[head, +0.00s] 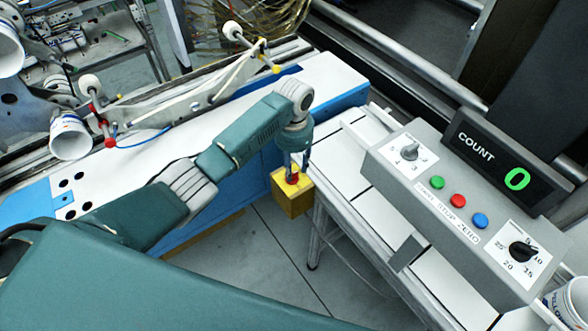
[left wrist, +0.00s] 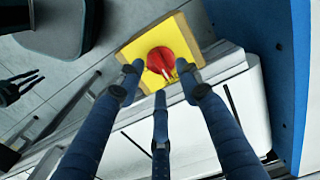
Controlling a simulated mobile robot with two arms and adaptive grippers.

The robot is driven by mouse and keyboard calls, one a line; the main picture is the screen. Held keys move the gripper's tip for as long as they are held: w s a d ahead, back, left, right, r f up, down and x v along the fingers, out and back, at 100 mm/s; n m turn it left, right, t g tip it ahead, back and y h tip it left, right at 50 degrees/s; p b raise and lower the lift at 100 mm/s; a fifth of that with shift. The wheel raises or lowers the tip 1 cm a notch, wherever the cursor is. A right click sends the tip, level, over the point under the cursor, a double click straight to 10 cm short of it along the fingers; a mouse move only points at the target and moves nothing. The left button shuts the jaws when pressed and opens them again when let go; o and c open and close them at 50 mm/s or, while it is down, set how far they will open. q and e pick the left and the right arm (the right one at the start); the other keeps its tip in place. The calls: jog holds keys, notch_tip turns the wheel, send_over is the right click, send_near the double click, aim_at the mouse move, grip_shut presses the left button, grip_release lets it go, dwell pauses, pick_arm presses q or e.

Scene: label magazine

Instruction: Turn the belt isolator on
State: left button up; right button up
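The belt isolator (head: 289,200) is a yellow box with a red rotary knob, low at the near end of the white-topped conveyor. In the left wrist view the red knob (left wrist: 166,61) sits on its yellow face (left wrist: 130,50); I cannot clearly tell the handle's position. My left gripper (head: 292,168) points down at the knob. In the left wrist view its fingers (left wrist: 160,78) are spread around the knob's near side; contact cannot be told. A small dark hand with parted fingers, seemingly my right gripper (left wrist: 22,88), is at the far left, away from the isolator.
A grey control box (head: 440,185) stands on the white conveyor at right, with dials, green, red and blue buttons, and a COUNT display (head: 500,165) reading 0. A blue-sided conveyor (head: 340,85) lies behind my left arm. Grey floor shows below the isolator.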

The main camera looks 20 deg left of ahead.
pick_arm(q)
jog(key=shift+f, duration=1.3)
pick_arm(e)
jog(key=shift+s+d+r, duration=0.1)
jog(key=shift+d, duration=0.3)
pick_arm(q)
grip_shut()
